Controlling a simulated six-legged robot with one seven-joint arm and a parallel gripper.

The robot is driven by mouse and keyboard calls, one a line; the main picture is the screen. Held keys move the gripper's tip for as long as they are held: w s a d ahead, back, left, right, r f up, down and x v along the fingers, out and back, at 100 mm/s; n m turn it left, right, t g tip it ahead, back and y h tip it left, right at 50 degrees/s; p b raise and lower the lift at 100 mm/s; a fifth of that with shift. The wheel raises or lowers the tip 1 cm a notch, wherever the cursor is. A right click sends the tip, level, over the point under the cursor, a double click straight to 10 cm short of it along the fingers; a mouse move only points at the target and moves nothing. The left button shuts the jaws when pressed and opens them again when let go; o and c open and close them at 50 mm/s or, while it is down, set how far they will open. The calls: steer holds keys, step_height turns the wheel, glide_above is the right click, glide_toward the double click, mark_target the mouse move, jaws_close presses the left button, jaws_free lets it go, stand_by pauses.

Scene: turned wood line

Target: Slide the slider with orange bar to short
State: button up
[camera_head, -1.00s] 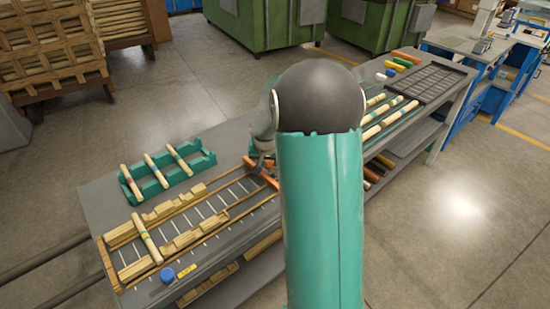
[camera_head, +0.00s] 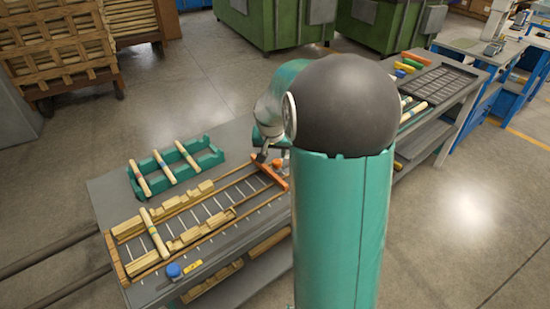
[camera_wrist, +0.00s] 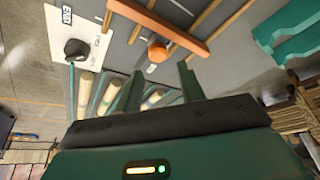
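The slider's orange bar (camera_head: 271,176) lies across the right end of the long railed frame (camera_head: 185,222) on the grey bench. In the wrist view the bar (camera_wrist: 160,24) crosses the top, with a rounded orange knob (camera_wrist: 158,51) beside it. My gripper (camera_wrist: 161,68) is open, its two green fingers apart and empty. The knob appears just beyond the fingertips, between them in the picture; I cannot tell whether they touch it. In the head view my gripper (camera_head: 263,155) is partly hidden behind my arm, close to the bar. No "short" mark is legible.
A white plate with a black knob (camera_wrist: 77,48) and an "END" label is left of the orange knob. Wooden rods (camera_wrist: 84,92) lie near the fingers. A green rack (camera_head: 176,170) with rods stands behind the frame. A blue knob (camera_head: 173,270) is at the front.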

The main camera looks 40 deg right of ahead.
steer(key=v, duration=0.7)
steer(key=shift+d, duration=0.1)
steer(key=s+a+r+n+t+y, duration=0.1)
steer(key=s+a+r+n, duration=0.2)
steer(key=a, duration=0.4)
steer(key=s+a+r+n, duration=0.1)
steer(key=s+a+r, duration=0.35)
steer(key=a, duration=0.25)
steer(key=s+a+n+t+y, duration=0.1)
steer(key=s+a+n, duration=0.3)
steer(key=s+a, duration=0.6)
steer(key=shift+s+a+f+n+y, duration=0.25)
steer(key=shift+s+y, duration=0.35)
steer(key=shift+s, duration=0.65)
steer(key=shift+r, duration=0.1)
